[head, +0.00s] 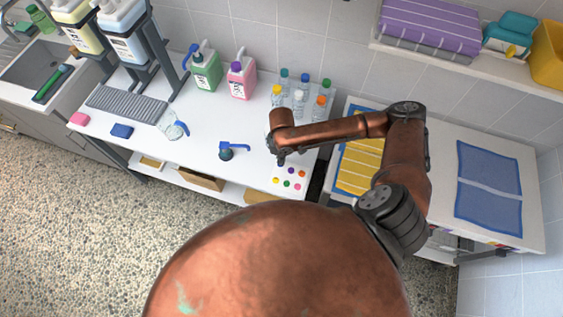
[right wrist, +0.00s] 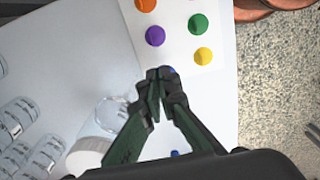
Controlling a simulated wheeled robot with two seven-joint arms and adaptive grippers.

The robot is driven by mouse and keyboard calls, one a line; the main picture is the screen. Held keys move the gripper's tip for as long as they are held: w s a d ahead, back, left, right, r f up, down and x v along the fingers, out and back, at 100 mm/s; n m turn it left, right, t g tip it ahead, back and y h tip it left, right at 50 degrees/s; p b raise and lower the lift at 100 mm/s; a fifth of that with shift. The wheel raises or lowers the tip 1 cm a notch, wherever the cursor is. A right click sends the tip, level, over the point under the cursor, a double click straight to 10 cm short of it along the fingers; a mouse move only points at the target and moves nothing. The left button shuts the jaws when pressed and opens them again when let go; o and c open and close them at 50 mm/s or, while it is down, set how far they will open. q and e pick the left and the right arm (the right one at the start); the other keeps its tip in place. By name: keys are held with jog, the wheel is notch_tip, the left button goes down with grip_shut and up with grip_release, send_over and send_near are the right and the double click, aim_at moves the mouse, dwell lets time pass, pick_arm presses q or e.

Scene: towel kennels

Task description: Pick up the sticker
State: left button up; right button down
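A white sticker sheet (head: 289,179) with several coloured round stickers lies at the right front of the white table. In the right wrist view, the sheet (right wrist: 215,30) shows orange, red, purple, green and yellow stickers. A blue sticker (right wrist: 173,69) is mostly hidden behind my fingertips. My right gripper (right wrist: 161,76) has its fingertips together over the sheet's edge at the blue sticker. I cannot tell whether the tips touch or grip it. In the head view, my right gripper (head: 281,159) is at the sheet's back edge. My left gripper is not in view.
Clear bottles with coloured caps (head: 299,100) stand just behind the right gripper. A blue-handled item (head: 230,150) lies left of the sheet. Green (head: 205,72) and pink (head: 241,80) bottles stand at the back. A yellow towel (head: 359,165) lies right of the table.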

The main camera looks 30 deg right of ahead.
jog(key=s+a+r+p, duration=0.3)
jog(key=s+r+p, duration=0.1)
jog(key=s+r, duration=0.2)
jog(key=s+a+r+p, duration=0.3)
jog(key=s+r+p, duration=0.2)
jog(key=s+r, duration=0.1)
jog(key=shift+a+r, duration=0.3)
jog(key=shift+r, duration=0.4)
jog(key=shift+s, duration=0.1)
